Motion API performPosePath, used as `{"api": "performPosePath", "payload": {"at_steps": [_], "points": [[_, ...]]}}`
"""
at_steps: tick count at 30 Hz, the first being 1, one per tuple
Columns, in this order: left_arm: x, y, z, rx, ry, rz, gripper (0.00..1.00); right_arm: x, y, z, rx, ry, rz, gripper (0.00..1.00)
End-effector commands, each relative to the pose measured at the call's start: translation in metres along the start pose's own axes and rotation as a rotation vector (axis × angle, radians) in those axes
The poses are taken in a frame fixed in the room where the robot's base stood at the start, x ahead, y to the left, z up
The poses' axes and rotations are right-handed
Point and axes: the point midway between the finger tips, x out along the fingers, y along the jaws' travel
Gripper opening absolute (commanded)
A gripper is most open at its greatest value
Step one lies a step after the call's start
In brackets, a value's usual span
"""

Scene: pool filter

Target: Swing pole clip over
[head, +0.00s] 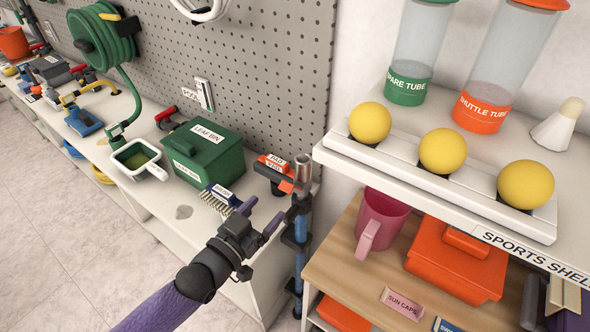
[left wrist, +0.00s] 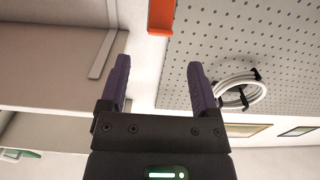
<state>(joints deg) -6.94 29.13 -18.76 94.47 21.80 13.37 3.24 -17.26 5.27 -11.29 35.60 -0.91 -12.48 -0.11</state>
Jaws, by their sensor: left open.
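A blue pole (head: 300,232) with a grey metal top stands upright at the right end of the bench, held by black brackets. An orange clip-like piece (head: 285,184) with a white label lies beside the pole's top, over the bench corner. An orange part (left wrist: 161,16) shows at the top edge of the left wrist view; I cannot tell whether it is the same piece. My left gripper (head: 262,213) is open and empty, just left of the pole and below the orange piece. Its two purple fingers (left wrist: 161,82) stand apart with nothing between them. My right gripper is not in view.
A green leaf bin (head: 208,150) and a brush (head: 218,200) sit on the bench left of the pole. The sports shelf (head: 430,185) with yellow balls juts out close on the right. A pegboard (head: 260,70) rises behind. The floor at left is clear.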

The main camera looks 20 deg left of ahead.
Motion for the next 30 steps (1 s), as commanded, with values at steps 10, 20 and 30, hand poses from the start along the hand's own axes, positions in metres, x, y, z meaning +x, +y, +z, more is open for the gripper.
{"api": "performPosePath", "payload": {"at_steps": [10, 20, 30], "points": [[0.073, 0.001, 0.004, 0.003, 0.001, 0.003, 0.79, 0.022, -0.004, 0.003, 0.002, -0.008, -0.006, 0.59], [0.092, 0.002, 0.002, 0.006, -0.001, 0.004, 0.79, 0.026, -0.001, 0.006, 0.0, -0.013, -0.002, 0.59], [0.092, 0.002, 0.002, 0.006, -0.002, 0.004, 0.33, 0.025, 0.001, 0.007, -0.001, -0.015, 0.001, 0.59]]}}
